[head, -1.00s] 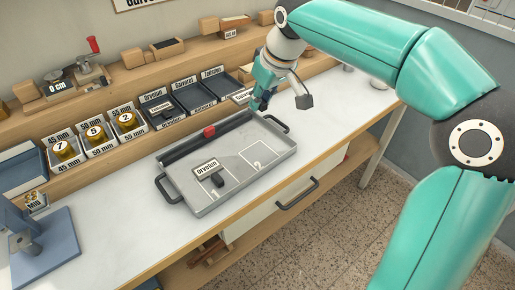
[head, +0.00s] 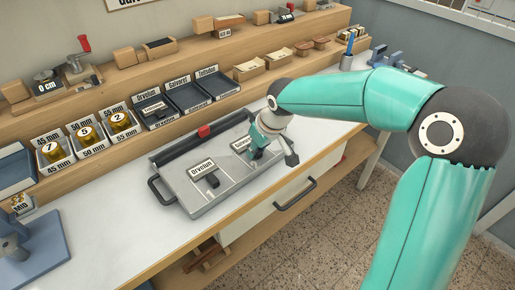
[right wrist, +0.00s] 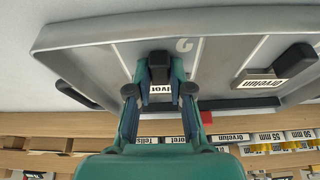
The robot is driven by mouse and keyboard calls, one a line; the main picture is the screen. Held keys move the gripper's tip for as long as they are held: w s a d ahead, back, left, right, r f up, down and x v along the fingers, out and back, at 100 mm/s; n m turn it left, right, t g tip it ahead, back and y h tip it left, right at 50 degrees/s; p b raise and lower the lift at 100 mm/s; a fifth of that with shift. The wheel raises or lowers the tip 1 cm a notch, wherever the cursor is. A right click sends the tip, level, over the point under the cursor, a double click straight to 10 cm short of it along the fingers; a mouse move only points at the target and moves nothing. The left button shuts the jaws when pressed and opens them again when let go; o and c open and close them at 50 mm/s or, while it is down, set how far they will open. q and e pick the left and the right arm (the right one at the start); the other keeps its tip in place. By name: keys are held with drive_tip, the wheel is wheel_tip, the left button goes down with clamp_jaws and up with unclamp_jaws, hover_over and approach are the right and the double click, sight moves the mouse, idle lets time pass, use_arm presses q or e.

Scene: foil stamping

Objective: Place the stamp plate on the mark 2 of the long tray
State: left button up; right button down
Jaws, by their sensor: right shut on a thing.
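The long grey tray (head: 174,184) lies on the white worktop. My right gripper (head: 255,154) is over its right half, shut on the dark handle of a stamp plate (head: 240,143) with a white label, partly hidden by the fingers. In the right wrist view the dark handle (right wrist: 158,60) sits between the fingertips and the label is partly covered. A printed mark, seemingly a 2 (right wrist: 184,44), shows on the tray floor beside it. I cannot tell whether the plate touches the tray. A second plate labelled Orvelun (head: 210,178) lies on the tray's left half. My left gripper is out of view.
Labelled dark compartments (head: 186,96) stand behind the tray, with brass cylinders in holders (head: 86,132) to their left. A red knob (head: 204,131) is on the tray's back bar.

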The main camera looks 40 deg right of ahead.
drive_tip(key=c, duration=1.1)
unclamp_jaws()
drive_tip(key=shift+o, duration=0.2)
drive_tip(key=shift+r, duration=0.1)
drive_tip(key=p+v, duration=0.1)
drive_tip(key=v, duration=1)
drive_tip(key=shift+s+r, duration=0.25)
drive_tip(key=shift+r, duration=0.1)
